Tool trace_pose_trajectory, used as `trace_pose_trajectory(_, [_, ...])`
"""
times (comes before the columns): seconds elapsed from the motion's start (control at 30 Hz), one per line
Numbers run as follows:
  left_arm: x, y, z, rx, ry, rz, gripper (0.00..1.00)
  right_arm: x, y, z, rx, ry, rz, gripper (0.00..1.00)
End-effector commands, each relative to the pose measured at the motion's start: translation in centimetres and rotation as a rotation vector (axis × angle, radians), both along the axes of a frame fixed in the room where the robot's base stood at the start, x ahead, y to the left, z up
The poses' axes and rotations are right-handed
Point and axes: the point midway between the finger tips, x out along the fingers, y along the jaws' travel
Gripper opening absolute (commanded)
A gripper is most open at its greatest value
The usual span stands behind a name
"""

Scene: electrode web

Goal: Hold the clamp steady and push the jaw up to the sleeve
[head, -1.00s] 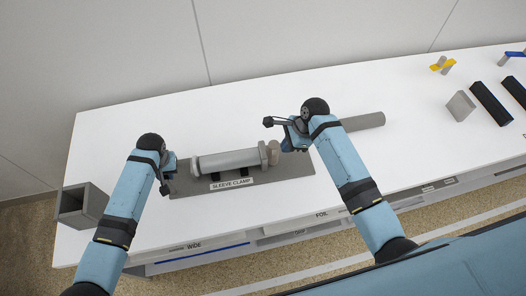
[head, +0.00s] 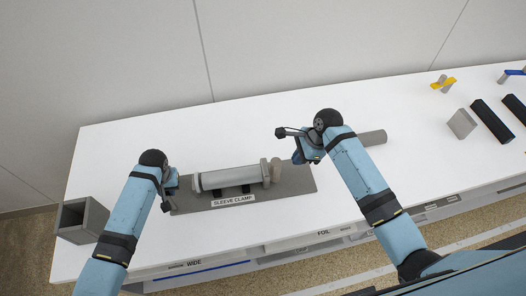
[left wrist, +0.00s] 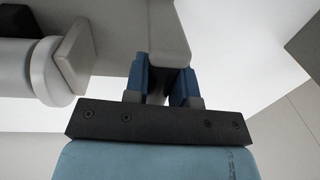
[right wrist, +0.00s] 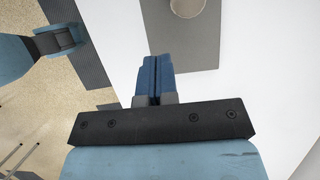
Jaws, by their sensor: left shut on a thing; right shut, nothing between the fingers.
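The sleeve clamp has a dark grey base plate (head: 293,182), labelled SLEEVE CLAMP, with a light grey sleeve (head: 230,177) lying along it. At its right end stand a grey jaw plate (head: 265,172) and a rounded knob (head: 276,170). I see no clear gap between jaw and sleeve. My left gripper (head: 172,182) is at the clamp's left end, and its fingers (left wrist: 163,85) are shut on a grey part of the clamp (left wrist: 168,35). My right gripper (head: 302,154) is shut and empty, just right of the knob and apart from it; its fingers (right wrist: 158,80) are together.
A grey cylinder (head: 373,138) lies behind my right arm. An open grey box (head: 80,222) stands at the table's left edge. A grey block (head: 462,124) and black bars (head: 490,122) stand at the right. The white table behind the clamp is clear.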

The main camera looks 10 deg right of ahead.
Motion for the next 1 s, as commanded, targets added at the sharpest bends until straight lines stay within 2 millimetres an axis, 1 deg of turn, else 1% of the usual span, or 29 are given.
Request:
trace_pose_trajectory(0.03, [-0.5, 0.0, -0.6, 0.001, 0.012, -0.002, 0.0, -0.1, 0.4, -1.2, 0.0, 0.004, 0.001, 0.0])
trace_pose_trajectory(0.1, [-0.5, 0.0, -0.6, 0.001, 0.012, -0.002, 0.0, 0.0, 1.0, -2.7, 0.0, 0.004, 0.001, 0.0])
trace_pose_trajectory(0.2, [-0.5, 0.0, -0.6, 0.001, 0.012, -0.002, 0.0, 0.1, 1.8, -4.6, 0.0, 0.003, 0.001, 0.0])
trace_pose_trajectory(0.3, [-0.5, 0.0, -0.6, 0.002, 0.012, -0.002, 0.0, 0.1, 2.7, -6.2, 0.001, 0.0, 0.002, 0.0])
trace_pose_trajectory(0.4, [-0.5, 0.0, -0.6, 0.001, 0.012, -0.002, 0.0, 0.3, 4.4, -5.9, 0.001, -0.003, 0.002, 0.0])
trace_pose_trajectory(0.5, [-0.5, 0.0, -0.6, 0.001, 0.012, -0.002, 0.0, 0.3, 5.5, -5.9, 0.0, -0.002, 0.001, 0.0])
trace_pose_trajectory(0.6, [-0.5, 0.0, -0.6, 0.001, 0.012, -0.002, 0.0, 0.3, 6.1, -5.9, 0.0, -0.001, 0.001, 0.0])
trace_pose_trajectory(1.0, [-0.4, 0.0, -0.6, 0.002, 0.011, -0.002, 0.0, 0.3, 6.4, -5.9, 0.001, -0.001, 0.001, 0.0])
